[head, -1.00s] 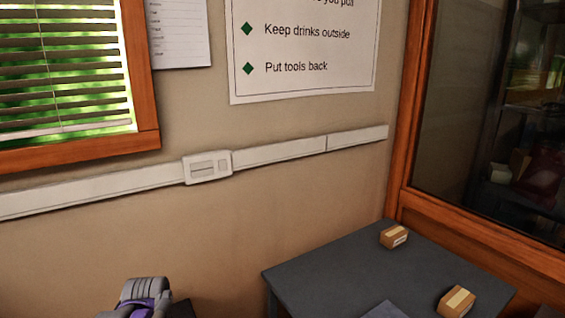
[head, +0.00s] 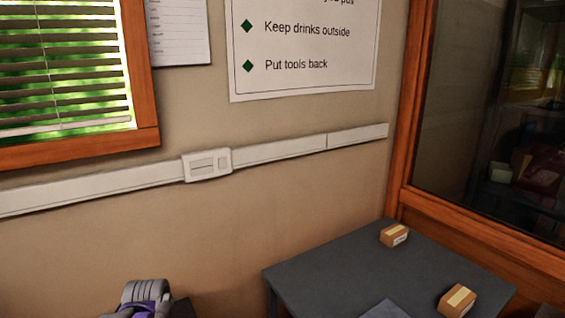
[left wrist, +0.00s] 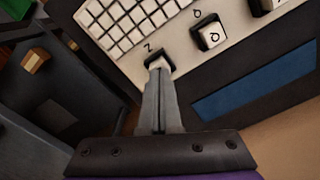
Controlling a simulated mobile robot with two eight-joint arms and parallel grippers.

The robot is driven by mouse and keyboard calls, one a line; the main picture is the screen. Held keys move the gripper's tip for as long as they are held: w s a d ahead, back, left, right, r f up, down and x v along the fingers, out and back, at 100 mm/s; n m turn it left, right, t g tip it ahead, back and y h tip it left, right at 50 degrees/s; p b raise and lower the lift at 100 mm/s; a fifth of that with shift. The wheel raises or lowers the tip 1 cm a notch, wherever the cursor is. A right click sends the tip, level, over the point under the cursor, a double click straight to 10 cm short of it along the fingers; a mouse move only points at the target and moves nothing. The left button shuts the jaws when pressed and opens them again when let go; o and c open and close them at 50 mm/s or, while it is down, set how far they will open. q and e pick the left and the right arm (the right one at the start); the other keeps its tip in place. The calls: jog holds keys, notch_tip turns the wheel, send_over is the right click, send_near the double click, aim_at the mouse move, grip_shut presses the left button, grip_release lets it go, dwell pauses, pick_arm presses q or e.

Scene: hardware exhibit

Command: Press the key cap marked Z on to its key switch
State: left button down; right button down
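In the left wrist view my left gripper (left wrist: 158,72) has its two fingers together, with only a thin seam between them. Their tips are at a small dark key cap (left wrist: 166,56) below the printed letter Z on a pale keyboard panel (left wrist: 184,66). The fingers cover much of this cap, and its seating on the switch is hidden. Another cap with a white top and dark sides (left wrist: 209,37) stands to its right, below its own printed letter. In the head view only part of my left arm shows at the bottom. My right gripper is not in view.
White keys (left wrist: 130,20) fill the panel's upper left, and a blue strip (left wrist: 255,88) lies on the dark surface at right. In the head view a grey table (head: 340,262) holds two small boxes (head: 394,235) (head: 457,300) near a wood-framed window.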

pick_arm(q)
jog(key=shift+f, duration=0.5)
jog(key=shift+r, duration=0.15)
jog(key=shift+r+p, duration=2.45)
jog(key=shift+r, duration=1)
jog(key=shift+s, duration=0.1)
jog(key=s+d+f+t+p, duration=0.1)
jog(key=s+d+t, duration=0.1)
jog(key=s, duration=0.5)
jog(key=s+d+f+t+p, duration=0.1)
jog(key=s+d+t+p, duration=0.1)
jog(key=s, duration=0.6)
jog(key=d+t, duration=0.1)
jog(key=d, duration=0.1)
jog(key=shift+s+d+f+p, duration=0.2)
jog(key=shift+d+p, duration=0.1)
jog(key=shift+d, duration=0.1)
